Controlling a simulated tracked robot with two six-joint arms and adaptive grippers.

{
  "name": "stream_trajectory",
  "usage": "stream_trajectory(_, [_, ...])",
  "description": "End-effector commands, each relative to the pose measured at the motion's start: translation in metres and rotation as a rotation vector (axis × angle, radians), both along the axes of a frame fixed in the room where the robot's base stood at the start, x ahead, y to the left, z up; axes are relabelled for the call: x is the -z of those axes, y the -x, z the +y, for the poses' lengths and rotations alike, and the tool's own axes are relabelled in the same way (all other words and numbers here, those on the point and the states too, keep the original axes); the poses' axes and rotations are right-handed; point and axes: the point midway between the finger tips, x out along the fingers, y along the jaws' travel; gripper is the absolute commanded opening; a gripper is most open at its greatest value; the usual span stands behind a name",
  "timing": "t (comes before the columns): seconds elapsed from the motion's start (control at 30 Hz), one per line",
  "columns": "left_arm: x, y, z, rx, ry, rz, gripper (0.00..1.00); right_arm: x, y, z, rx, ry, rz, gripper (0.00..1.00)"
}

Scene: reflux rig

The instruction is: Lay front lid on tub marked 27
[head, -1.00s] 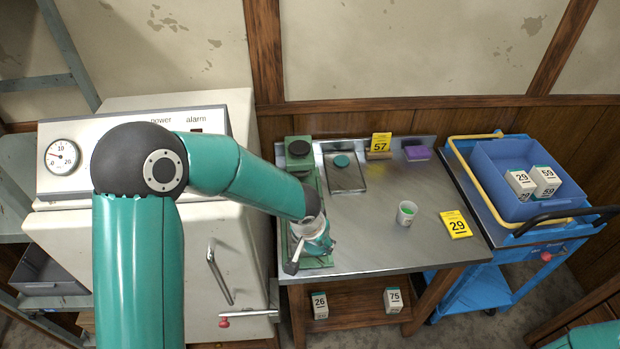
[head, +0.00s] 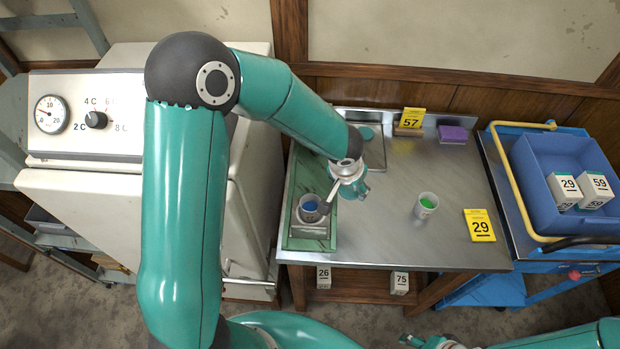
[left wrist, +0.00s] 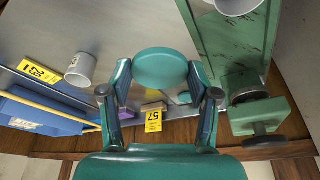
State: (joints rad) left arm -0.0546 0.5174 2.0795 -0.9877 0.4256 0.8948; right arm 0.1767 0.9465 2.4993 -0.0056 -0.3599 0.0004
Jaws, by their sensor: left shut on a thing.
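My left gripper (head: 350,188) is over the left part of the metal table, to the right of the green stand. In the left wrist view its fingers (left wrist: 160,85) are shut on a round teal lid (left wrist: 160,68). A second teal lid (head: 367,132) lies on the grey plate at the back, partly hidden by my arm. A white tub with blue contents (head: 310,207) stands on the green stand. A white tub with green contents (head: 427,205) stands on the open table. No number is readable on either tub. Part of my right gripper (head: 432,342) shows at the bottom edge.
The green stand (head: 297,238) runs along the table's left side. Yellow cards 57 (head: 410,118) and 29 (head: 479,225) and a purple block (head: 453,134) are on the table (head: 400,245). A blue cart with a bin (head: 540,170) stands right. Clear metal surrounds the green-filled tub.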

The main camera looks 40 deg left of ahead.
Motion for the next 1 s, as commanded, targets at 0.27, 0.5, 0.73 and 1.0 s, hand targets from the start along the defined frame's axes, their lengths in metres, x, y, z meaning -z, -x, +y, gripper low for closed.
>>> stream_trajectory(0.27, [-0.008, 0.018, 0.04, -0.252, -0.01, -0.016, 0.45, 0.052, 0.0, 0.0, 0.0, 0.0, 0.0, 0.79])
stream_trajectory(0.5, [-0.024, 0.054, 0.07, -0.505, 0.009, -0.008, 0.45, 0.087, 0.0, 0.0, 0.0, 0.0, 0.0, 0.79])
stream_trajectory(0.73, [-0.024, 0.061, 0.074, -0.546, 0.013, 0.0, 0.45, 0.09, 0.0, 0.0, 0.0, 0.0, -0.001, 0.79])
stream_trajectory(1.0, [-0.002, 0.06, 0.074, -0.544, 0.012, 0.0, 0.45, 0.103, 0.0, 0.0, 0.0, 0.0, -0.001, 0.79])
